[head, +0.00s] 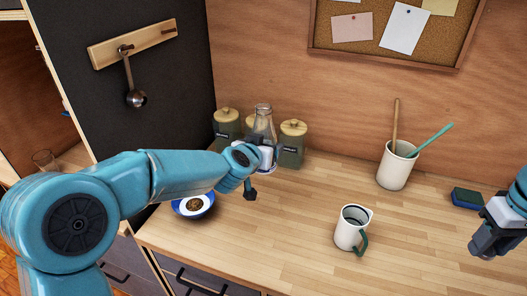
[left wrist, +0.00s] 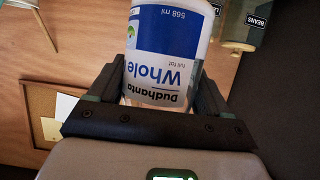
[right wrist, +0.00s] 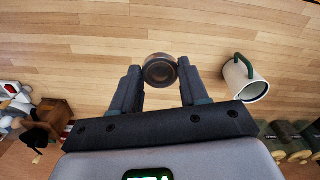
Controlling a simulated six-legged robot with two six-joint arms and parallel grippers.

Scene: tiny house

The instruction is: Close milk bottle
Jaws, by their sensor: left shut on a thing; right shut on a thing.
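The milk bottle (head: 263,118) is clear glass with a narrow neck and stands upright, its top bare, in front of the canisters. My left gripper (head: 260,170) is shut on its body; arm and hand hide its lower part in the head view. The left wrist view shows the bottle's blue and white "Whole" label (left wrist: 168,55) between the fingers. My right gripper (head: 487,241) is at the right edge of the head view, well apart from the bottle. In the right wrist view it is shut on a small round dark cap (right wrist: 160,70), held at the fingertips.
A white mug with a green handle (head: 350,230) stands mid-counter between my grippers. A utensil pot (head: 396,168) and a blue sponge (head: 467,197) are behind it. Canisters (head: 291,146) stand by the bottle. A blue-rimmed dish (head: 207,208) sits front left. The counter's front right is clear.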

